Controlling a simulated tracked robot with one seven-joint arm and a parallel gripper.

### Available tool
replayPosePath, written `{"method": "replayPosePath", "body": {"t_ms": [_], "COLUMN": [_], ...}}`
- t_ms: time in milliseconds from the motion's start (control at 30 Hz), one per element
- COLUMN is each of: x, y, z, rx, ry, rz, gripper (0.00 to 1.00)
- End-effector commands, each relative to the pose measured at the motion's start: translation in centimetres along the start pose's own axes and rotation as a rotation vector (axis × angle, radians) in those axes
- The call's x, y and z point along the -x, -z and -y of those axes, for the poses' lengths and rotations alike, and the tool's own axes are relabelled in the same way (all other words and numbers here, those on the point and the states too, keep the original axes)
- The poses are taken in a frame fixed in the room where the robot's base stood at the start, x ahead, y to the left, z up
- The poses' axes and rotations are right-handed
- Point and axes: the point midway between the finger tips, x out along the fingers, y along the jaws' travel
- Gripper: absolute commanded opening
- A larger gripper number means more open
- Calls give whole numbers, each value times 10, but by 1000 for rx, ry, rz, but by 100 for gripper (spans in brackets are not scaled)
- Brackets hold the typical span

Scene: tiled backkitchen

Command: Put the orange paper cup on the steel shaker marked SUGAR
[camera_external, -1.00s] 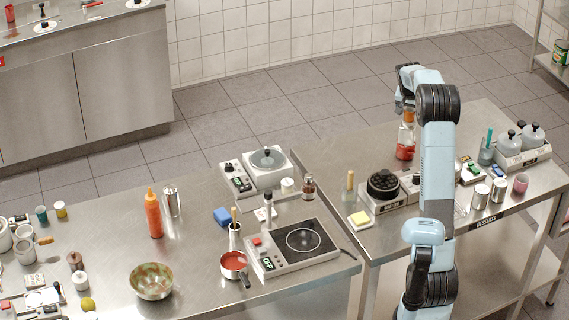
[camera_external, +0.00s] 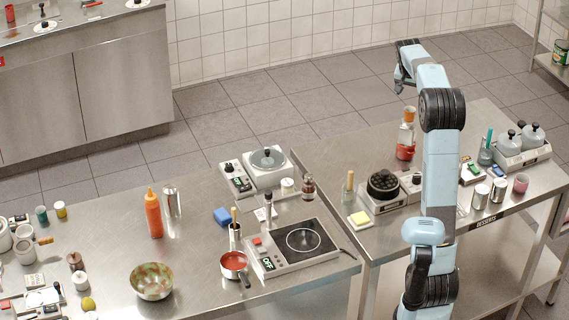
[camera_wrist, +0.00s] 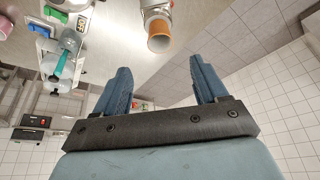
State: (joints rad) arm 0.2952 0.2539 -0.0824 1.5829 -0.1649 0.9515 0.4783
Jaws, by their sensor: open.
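An orange cup-like piece (camera_external: 410,114) sits on top of a clear or shiny upright container (camera_external: 406,133) with red at its bottom, near the back of the right table. In the wrist view the orange piece (camera_wrist: 160,38) shows beyond my fingers, apart from them. My gripper (camera_external: 402,86) is open and empty, above and slightly left of the orange piece; its fingers (camera_wrist: 160,85) are spread wide in the wrist view. Two steel cylinders (camera_external: 480,197) (camera_external: 498,190) stand at the right table's front; I cannot read any SUGAR mark.
A pink cup (camera_external: 520,184) stands beside the steel cylinders. A black-topped device (camera_external: 384,186), a green box (camera_external: 472,171) and a unit with grey bottles (camera_external: 522,150) are also on the right table. The back strip left of the red-bottomed container is clear.

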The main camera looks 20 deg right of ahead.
Motion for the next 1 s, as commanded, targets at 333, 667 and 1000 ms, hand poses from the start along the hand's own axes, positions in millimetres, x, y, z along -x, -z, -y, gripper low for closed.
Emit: {"method": "replayPosePath", "body": {"t_ms": [333,667,1000], "x": [65,130,160], "y": [-72,-190,-316], "z": [6,-6,-36], "rx": [117,302,496], "ry": [70,165,254], "rz": [-9,-27,-55], "gripper": [72,72,72]}}
